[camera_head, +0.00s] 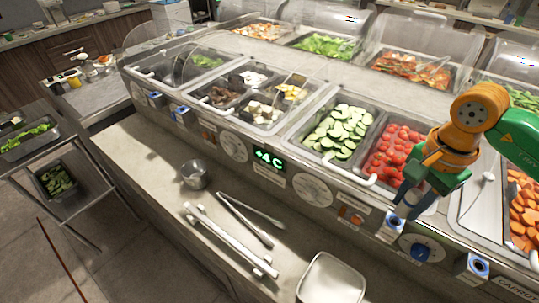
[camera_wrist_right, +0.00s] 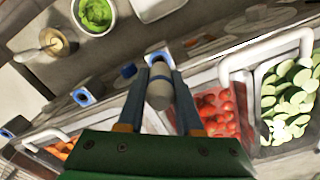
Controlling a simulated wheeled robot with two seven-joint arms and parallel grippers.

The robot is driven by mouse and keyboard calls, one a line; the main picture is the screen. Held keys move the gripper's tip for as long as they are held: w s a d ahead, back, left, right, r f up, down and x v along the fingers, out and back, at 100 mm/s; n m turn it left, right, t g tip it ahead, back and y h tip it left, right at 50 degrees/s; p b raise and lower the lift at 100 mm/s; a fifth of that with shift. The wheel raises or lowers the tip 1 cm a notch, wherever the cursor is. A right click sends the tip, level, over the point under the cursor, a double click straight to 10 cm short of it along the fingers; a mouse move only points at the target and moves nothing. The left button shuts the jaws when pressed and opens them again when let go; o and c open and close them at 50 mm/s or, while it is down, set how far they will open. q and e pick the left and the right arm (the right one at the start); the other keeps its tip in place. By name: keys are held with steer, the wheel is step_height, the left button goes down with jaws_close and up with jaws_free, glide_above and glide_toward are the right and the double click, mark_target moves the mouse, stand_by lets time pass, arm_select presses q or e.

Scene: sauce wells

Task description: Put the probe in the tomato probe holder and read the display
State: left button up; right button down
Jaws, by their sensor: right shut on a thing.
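My right gripper (camera_head: 408,208) is shut on the probe, in front of the counter below the tomato well (camera_head: 397,150). In the right wrist view the probe (camera_wrist_right: 159,93) is a grey cylinder with a blue band, held between the two fingers (camera_wrist_right: 160,100). A blue-ringed holder (camera_head: 393,222) sits on the front panel below the tomatoes, right beside the fingertips; it also shows just beyond the probe in the right wrist view (camera_wrist_right: 157,58). I cannot tell whether the probe's tip is inside it. The green display (camera_head: 269,159) reads +4 C. My left gripper is out of view.
Another blue-ringed holder (camera_head: 479,265) is at the right near the carrots (camera_head: 522,210). A blue knob (camera_head: 421,250) is on the panel. Cucumbers (camera_head: 340,130) lie left of the tomatoes. Tongs (camera_head: 250,218), a metal cup (camera_head: 195,174) and a white tray (camera_head: 332,280) rest on the lower ledge.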

mark_target(418, 193)
steer(key=shift+r+p, duration=1.95)
steer(key=shift+r, duration=0.65)
steer(key=shift+f, duration=0.1)
